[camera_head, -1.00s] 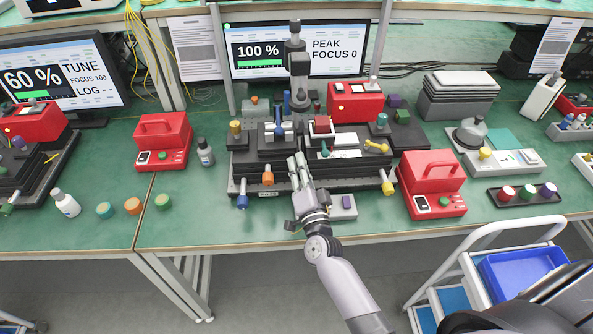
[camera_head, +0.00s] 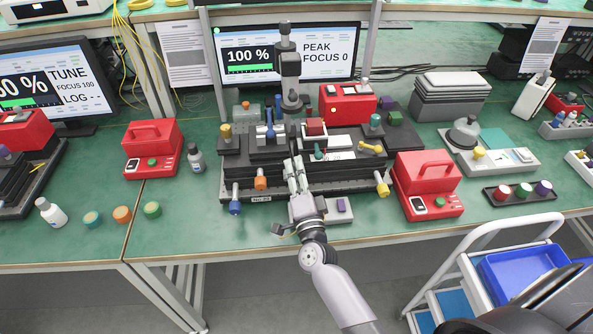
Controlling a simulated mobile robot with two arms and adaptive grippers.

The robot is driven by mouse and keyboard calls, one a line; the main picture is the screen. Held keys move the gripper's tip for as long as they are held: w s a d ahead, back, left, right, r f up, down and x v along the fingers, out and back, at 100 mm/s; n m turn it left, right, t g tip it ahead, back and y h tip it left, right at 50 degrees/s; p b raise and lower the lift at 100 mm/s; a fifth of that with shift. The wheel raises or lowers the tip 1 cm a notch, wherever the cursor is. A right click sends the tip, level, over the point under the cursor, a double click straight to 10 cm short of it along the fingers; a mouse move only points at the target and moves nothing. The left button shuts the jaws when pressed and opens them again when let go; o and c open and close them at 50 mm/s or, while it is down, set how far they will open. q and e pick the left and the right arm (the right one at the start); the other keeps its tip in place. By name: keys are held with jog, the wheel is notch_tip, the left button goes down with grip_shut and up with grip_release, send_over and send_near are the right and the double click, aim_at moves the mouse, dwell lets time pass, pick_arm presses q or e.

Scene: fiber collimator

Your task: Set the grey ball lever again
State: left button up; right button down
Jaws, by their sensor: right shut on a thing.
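The collimator rig (camera_head: 340,187) stands on the green bench, a dark stepped base with coloured levers and knobs. My right gripper (camera_head: 292,166) reaches in from below and is shut at the rig's front middle. The grey ball lever cannot be made out apart from the grey fingers; the thing between them is hidden, and its place fits that lever. Beside the fingers are an orange knob (camera_head: 261,183), a blue ball lever (camera_head: 235,207) and a teal lever (camera_head: 318,151). A yellow lever (camera_head: 371,147) is farther right. The monitor (camera_head: 248,56) behind reads 100 % and PEAK FOCUS 0. My left gripper is not in view.
Red boxes with handles stand left (camera_head: 153,148) and right (camera_head: 428,184) of the rig. A small grey block (camera_head: 338,211) lies close to the right of my wrist. A tall dark post (camera_head: 290,75) rises behind the fingers.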

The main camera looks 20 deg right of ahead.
jog(key=shift+s+a+f, duration=0.1)
jog(key=shift+f, duration=0.45)
jog(key=c, duration=1.5)
grip_release()
jog(key=shift+r, duration=0.1)
jog(key=shift+r, duration=0.1)
jog(key=v, duration=1.1)
jog(key=shift+s, duration=0.45)
